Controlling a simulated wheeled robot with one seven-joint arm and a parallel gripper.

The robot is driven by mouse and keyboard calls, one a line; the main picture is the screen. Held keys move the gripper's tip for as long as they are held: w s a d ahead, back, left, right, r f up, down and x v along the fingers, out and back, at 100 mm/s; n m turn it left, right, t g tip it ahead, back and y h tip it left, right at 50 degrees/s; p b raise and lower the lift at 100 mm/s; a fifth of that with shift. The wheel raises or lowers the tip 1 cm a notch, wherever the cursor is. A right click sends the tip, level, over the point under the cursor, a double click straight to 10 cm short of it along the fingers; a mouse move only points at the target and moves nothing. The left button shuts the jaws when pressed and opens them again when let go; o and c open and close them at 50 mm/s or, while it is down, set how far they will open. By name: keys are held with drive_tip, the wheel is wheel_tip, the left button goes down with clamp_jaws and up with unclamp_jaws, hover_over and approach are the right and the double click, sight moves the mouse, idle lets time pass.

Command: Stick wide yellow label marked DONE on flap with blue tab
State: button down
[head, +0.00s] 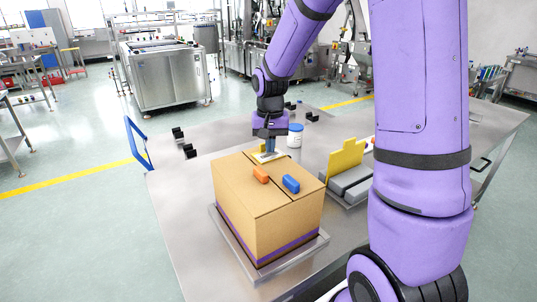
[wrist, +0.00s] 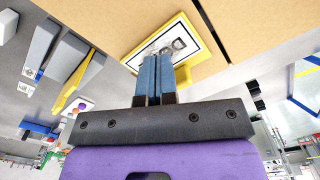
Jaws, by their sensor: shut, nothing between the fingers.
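The closed cardboard box (head: 238,190) has an orange tab (head: 260,174) and a blue tab (head: 291,184) on its top, one on either side of the seam. A yellow-edged label (wrist: 187,25) with a white face and black border lies at the far part of the top, beside the seam, seemingly on the blue-tab side. It also shows under my gripper in the head view (head: 258,157). Its print is too small and partly covered to read. My gripper (wrist: 162,55) is shut and empty, with its tips at the label's face. I cannot tell whether they touch it.
The box stands on a metal tray (head: 262,274) on a steel table (head: 180,215). To its right is a yellow stand (head: 345,160) with grey blocks (head: 352,182). A white jar (head: 295,136) stands behind the box. Small black brackets (head: 189,151) sit on the table at the left.

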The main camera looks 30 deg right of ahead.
drive_tip(key=shift+f, duration=0.7)
idle(1.1)
drive_tip(key=shift+r, duration=0.1)
drive_tip(key=shift+r, duration=2.4)
drive_tip(key=shift+s+a+r, duration=0.15)
drive_tip(key=shift+s+r, duration=0.1)
drive_tip(key=shift+r, duration=0.1)
drive_tip(key=s+a+r+n+t, duration=0.2)
drive_tip(key=s+r, duration=0.4)
drive_tip(key=s, duration=0.6)
drive_tip(key=s+a+r+n+t, duration=0.3)
drive_tip(key=s+r, duration=0.4)
drive_tip(key=s, duration=0.5)
drive_tip(key=shift+s+a+r+n, duration=0.25)
drive_tip(key=shift+a+n, duration=0.25)
drive_tip(key=shift+a, duration=0.35)
